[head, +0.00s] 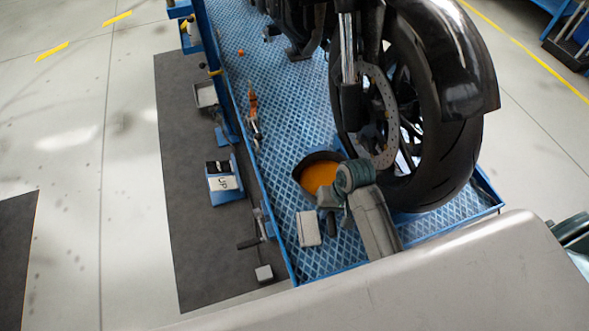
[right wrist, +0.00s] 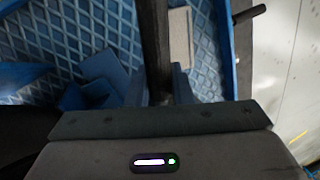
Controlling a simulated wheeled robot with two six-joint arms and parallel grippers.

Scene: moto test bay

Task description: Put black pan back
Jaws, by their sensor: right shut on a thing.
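The black pan (head: 300,170), round with orange inside, is on or just above the blue diamond-plate platform (head: 270,100), left of the motorcycle's front wheel. I cannot tell whether it touches the platform. My right gripper (head: 328,203) is at the pan's near side, its arm coming from below and hiding part of the rim. In the right wrist view, the blue fingers of my right gripper (right wrist: 158,92) are closed around a dark bar (right wrist: 154,45), which looks like the pan's handle. My left gripper is not in view.
The motorcycle's front wheel (head: 455,150) stands close right of the pan. A pale box (head: 308,228) lies just left of my right gripper; it also shows in the right wrist view (right wrist: 181,38). An orange-handled tool (head: 252,105) lies along the platform's left edge. A dark mat (head: 190,235) is beyond.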

